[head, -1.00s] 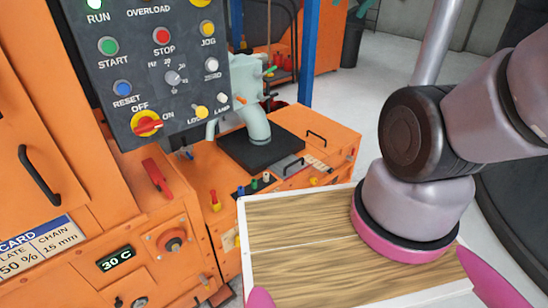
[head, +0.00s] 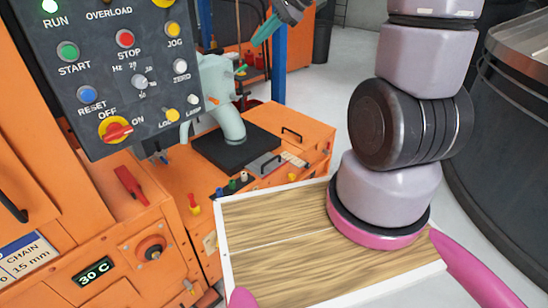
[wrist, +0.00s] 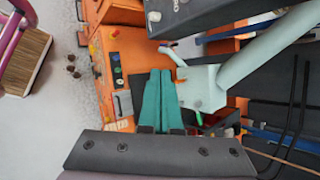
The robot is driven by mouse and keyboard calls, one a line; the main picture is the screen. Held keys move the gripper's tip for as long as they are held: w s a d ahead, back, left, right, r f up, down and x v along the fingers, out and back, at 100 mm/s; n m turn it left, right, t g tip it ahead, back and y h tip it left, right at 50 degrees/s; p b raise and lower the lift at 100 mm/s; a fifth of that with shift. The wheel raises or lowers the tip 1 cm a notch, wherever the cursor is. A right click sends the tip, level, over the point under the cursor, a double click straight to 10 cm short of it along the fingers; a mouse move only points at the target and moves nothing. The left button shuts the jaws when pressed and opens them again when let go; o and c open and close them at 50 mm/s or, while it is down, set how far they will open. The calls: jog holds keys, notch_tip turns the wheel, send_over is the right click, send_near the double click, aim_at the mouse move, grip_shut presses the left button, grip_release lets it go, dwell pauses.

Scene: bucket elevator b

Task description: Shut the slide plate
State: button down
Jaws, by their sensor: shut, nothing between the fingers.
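My gripper (head: 262,34) shows at the top of the head view, its teal fingers pointing down and left. In the wrist view the teal fingers (wrist: 160,92) lie together, shut and empty, next to the pale green spout (wrist: 205,88). In the head view the spout (head: 222,98) stands on a black block on the orange cabinet, below and left of my gripper. A small grey plate with a black handle (head: 266,165) lies on the cabinet top. I cannot tell whether it is the slide plate or how far it is open.
A dark control panel (head: 118,72) hangs at the left, before the orange machine (head: 120,205). A blue post (head: 279,70) stands behind the spout. A dark round vessel (head: 510,150) is at the right. Grey floor (head: 330,100) is open behind the cabinet.

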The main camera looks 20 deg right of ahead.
jog(key=w+d+f+m+t, duration=0.1)
jog(key=w+d+f+m, duration=0.2)
jog(key=f, duration=0.5)
jog(key=w+f+m, duration=0.3)
jog(key=w+f, duration=0.2)
jog(key=f, duration=0.3)
jog(key=w+d+f+m+t, duration=0.15)
jog(key=w+f+m, duration=0.25)
jog(key=f, duration=0.4)
jog(key=s+d+f+m+h, duration=0.2)
jog(key=d+f+m, duration=0.25)
jog(key=f, duration=0.85)
jog(key=s+d+f+m+h, duration=0.1)
jog(key=d+f+m+h, duration=0.3)
jog(key=f, duration=0.9)
jog(key=w+a+f+n+y, duration=0.1)
jog(key=w+a+f, duration=0.3)
jog(key=w+f, duration=0.4)
jog(key=shift+w+f+y, duration=0.2)
jog(key=shift+w+y, duration=0.05)
jog(key=shift+y, duration=0.15)
